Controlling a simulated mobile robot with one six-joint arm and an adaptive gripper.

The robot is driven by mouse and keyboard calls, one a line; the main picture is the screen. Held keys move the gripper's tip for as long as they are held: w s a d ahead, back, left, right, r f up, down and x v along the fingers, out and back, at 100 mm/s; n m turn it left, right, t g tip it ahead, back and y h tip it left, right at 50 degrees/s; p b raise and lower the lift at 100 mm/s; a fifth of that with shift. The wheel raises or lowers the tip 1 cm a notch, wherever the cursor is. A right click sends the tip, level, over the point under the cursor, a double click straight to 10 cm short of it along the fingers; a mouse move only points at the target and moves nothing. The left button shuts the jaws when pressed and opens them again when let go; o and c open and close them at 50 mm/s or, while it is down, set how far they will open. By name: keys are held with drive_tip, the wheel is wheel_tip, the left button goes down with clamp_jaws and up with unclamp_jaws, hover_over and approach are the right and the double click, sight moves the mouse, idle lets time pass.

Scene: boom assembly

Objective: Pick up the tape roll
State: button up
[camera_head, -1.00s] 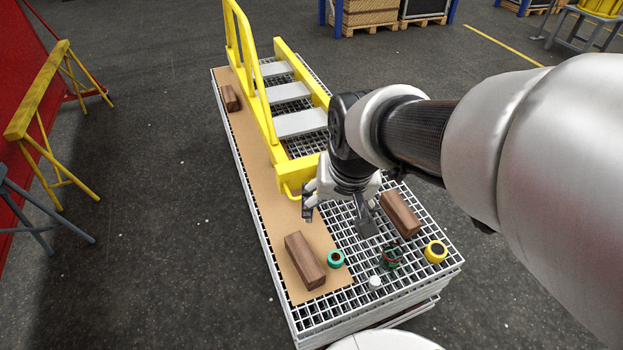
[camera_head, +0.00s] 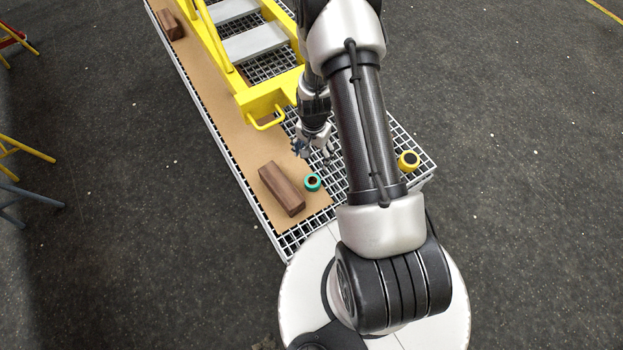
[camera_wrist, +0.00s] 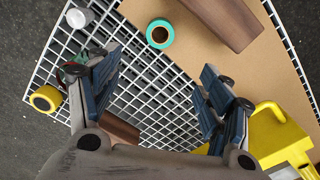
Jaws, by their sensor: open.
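A teal tape roll (camera_head: 313,188) lies flat beside a brown wooden block, near the edge of the cardboard. It also shows in the wrist view (camera_wrist: 160,21) at the top centre, its round hole facing up. A yellow roll with a dark centre (camera_head: 408,167) stands near the right corner of the grating; it shows at the left in the wrist view (camera_wrist: 56,94). My gripper (camera_head: 314,153) is above the grating, just behind the teal roll in the head view. In the wrist view its fingers (camera_wrist: 160,68) are wide apart with nothing between them.
The wooden block (camera_head: 282,188) lies left of the teal roll. A white cylinder (camera_wrist: 79,17) and a partly hidden red-green item (camera_wrist: 74,70) sit on the grating (camera_wrist: 150,88). Another brown block (camera_wrist: 120,129) is partly behind my gripper. A yellow ladder frame (camera_head: 262,100) stands behind.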

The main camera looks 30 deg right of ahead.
drive_tip(key=b, duration=0.3)
hover_over(313, 180)
drive_tip(key=f, duration=1.3)
drive_tip(key=shift+s+f, duration=0.25)
drive_tip(key=shift+s, duration=0.05)
drive_tip(key=shift+w+a+f+b, duration=0.15)
drive_tip(key=shift+f+b, duration=0.4)
drive_tip(key=shift+f, duration=0.95)
drive_tip(key=shift+w+d+f+b, duration=0.15)
drive_tip(key=shift+f+b, duration=0.4)
drive_tip(key=shift+f, duration=0.9)
drive_tip(key=shift+a, duration=0.1)
drive_tip(key=c, duration=1.2)
drive_tip(key=shift+o, duration=0.2)
drive_tip(key=shift+r, duration=0.15)
